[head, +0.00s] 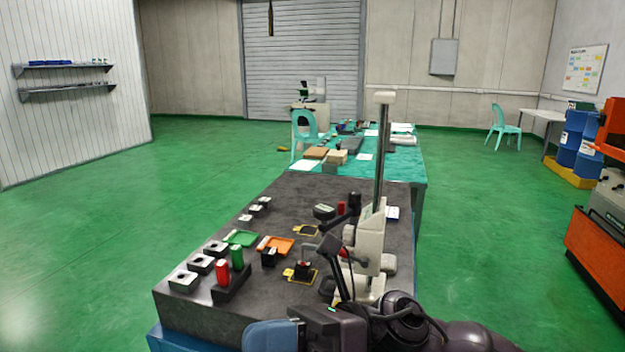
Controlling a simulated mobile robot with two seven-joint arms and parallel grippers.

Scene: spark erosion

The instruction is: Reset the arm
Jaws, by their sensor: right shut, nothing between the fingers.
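My right arm comes in from the lower right, dark and jointed. Its right gripper (268,335) shows at the bottom of the head view, in front of the near edge of the dark workbench (200,316). The gripper is shut with nothing between the fingers, and its lower part is cut off by the frame's edge. My left gripper is not in view.
A pale stand with a tall post (370,240) rises beside my right arm on the bench. Red and green cylinders (222,272), small blocks, a green tray (241,238) and an orange tray (276,245) lie to the left. Green floor (90,250) is open at left.

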